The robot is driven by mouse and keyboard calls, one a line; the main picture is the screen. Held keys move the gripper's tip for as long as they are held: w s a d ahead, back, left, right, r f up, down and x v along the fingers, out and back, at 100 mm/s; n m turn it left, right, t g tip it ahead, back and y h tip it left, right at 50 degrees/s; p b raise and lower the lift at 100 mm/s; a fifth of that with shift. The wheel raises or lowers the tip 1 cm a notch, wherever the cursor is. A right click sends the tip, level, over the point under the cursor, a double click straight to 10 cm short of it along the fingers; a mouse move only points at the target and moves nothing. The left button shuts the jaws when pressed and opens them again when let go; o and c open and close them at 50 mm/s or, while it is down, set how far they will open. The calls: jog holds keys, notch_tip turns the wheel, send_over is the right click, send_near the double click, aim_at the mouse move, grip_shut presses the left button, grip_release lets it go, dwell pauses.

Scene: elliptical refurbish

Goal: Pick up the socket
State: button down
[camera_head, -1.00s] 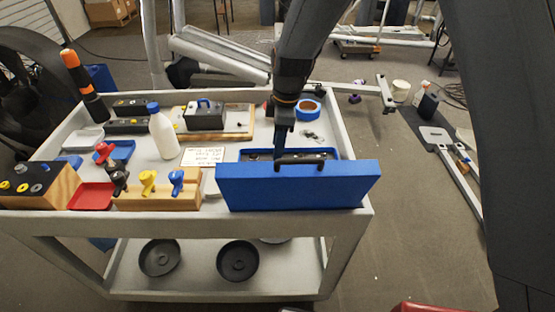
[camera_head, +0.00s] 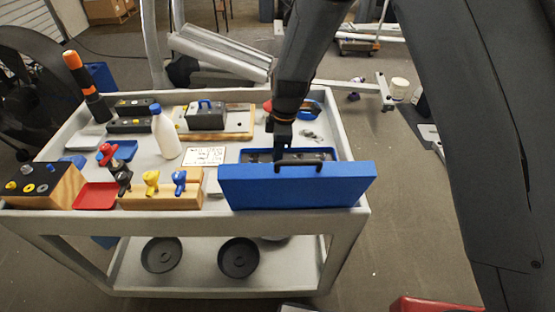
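A blue case (camera_head: 296,186) stands at the front right of the cart, its lid with a dark handle raised towards me. Behind the lid, dark pieces lie in the case's tray; they are too small to tell which is the socket, and the lid hides part of them. My gripper (camera_head: 281,152) points down over the tray, just behind the lid's handle. Its fingertips are small and dark against the tray, so I cannot see whether they are apart or hold anything.
The raised lid (camera_head: 240,190) is an obstacle in front of my gripper. To its left stand a wooden block with coloured knobs (camera_head: 160,198), a red tray (camera_head: 97,195) and a white bottle (camera_head: 165,135). Small metal parts (camera_head: 312,135) lie behind the case.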

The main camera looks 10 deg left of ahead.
jog(key=shift+r, duration=0.1)
notch_tip(320, 180, up, 10)
jog(key=b, duration=0.2)
jog(key=shift+b, duration=0.35)
jog(key=c, duration=2.3)
grip_release()
grip_shut()
